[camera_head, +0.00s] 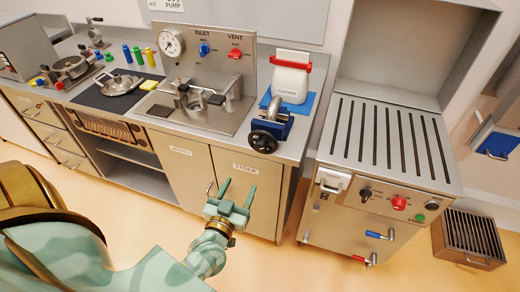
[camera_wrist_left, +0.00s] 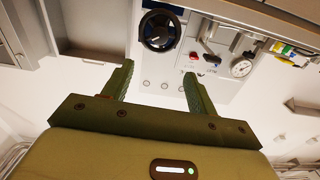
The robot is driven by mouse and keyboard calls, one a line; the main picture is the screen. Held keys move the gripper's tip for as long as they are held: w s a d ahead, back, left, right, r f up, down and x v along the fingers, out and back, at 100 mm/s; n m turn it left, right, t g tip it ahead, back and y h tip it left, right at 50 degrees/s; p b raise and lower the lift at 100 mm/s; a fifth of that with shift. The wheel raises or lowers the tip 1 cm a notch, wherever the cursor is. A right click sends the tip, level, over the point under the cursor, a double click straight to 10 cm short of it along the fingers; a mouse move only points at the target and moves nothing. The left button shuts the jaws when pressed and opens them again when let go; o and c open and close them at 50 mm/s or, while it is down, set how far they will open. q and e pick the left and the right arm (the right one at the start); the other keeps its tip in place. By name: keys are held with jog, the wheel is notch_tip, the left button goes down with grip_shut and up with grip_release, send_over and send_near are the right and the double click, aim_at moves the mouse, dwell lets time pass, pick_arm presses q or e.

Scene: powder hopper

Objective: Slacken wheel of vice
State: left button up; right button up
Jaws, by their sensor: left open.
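The blue vice (camera_head: 272,124) stands at the right front corner of the steel counter, with a curved metal piece at its top. Its black handwheel (camera_head: 263,141) faces out over the counter's front edge. The wheel also shows in the left wrist view (camera_wrist_left: 158,30), past the fingertips and roughly in line with the gap between them. My left gripper (camera_head: 239,184) is open and empty, in front of the cabinet door marked STOCK, lower in the picture than the wheel. Its two green fingers show in the wrist view (camera_wrist_left: 157,69), apart from the wheel. My right gripper is not in view.
A white container with a red clamp (camera_head: 291,78) stands behind the vice. The gauge panel (camera_head: 205,52) and steel fixture are to the left. A slotted steel unit with knobs (camera_head: 390,140) stands to the right, across a gap. The floor before the cabinets is clear.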

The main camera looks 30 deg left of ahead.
aim_at(259, 149)
pick_arm(q)
jog(key=b+x, duration=0.2)
jog(key=x, duration=1.3)
jog(key=shift+w+f, duration=0.1)
jog(key=shift+w, duration=0.25)
jog(key=c, duration=1)
